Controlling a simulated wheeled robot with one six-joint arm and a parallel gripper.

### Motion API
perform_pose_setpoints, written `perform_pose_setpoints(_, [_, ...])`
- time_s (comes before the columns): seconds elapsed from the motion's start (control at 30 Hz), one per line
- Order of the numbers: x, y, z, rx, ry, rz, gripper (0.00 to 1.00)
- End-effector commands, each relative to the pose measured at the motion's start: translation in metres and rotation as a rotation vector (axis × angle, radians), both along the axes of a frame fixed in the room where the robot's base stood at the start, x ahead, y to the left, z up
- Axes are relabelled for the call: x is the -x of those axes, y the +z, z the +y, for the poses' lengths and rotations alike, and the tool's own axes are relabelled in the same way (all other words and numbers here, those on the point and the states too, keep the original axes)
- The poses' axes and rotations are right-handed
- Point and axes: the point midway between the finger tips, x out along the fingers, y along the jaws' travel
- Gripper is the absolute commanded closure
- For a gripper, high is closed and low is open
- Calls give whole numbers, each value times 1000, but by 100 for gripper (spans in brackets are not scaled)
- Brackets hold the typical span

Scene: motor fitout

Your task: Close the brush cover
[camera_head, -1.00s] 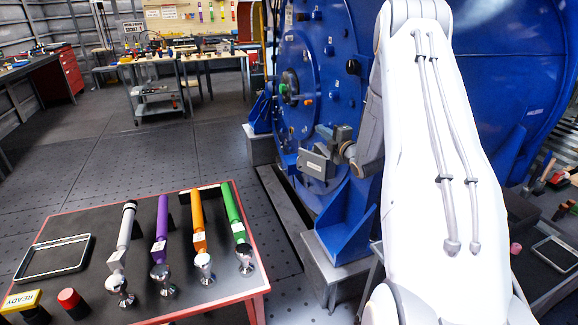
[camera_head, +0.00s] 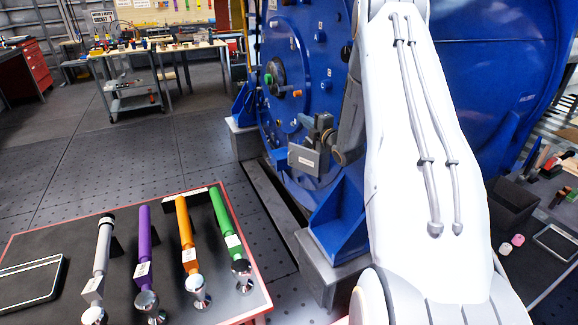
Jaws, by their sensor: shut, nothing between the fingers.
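The big blue motor (camera_head: 405,70) fills the upper middle and right. A small grey plate with a pale label (camera_head: 304,160), which looks like the brush cover, shows low on the motor's front. I cannot tell its hinge or exact angle. My gripper (camera_head: 316,126) is shut and empty, right by the plate's upper edge. Whether it touches the plate is too small to tell. My white arm hides much of the motor to the right.
A red-edged table (camera_head: 135,262) at front left holds tools with purple (camera_head: 146,235), orange (camera_head: 185,220), green (camera_head: 224,215) and grey (camera_head: 103,245) handles, and a black tray (camera_head: 30,283). A cart (camera_head: 130,85) stands behind. Dark floor (camera_head: 130,160) between is clear.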

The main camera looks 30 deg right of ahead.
Motion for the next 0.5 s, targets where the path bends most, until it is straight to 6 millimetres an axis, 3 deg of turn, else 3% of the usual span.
perform_pose_setpoints(0.37, [-12,-47,-2,0,-3,0,100])
perform_pose_setpoints(0.5, [-21,-78,-3,0,-4,0,100])
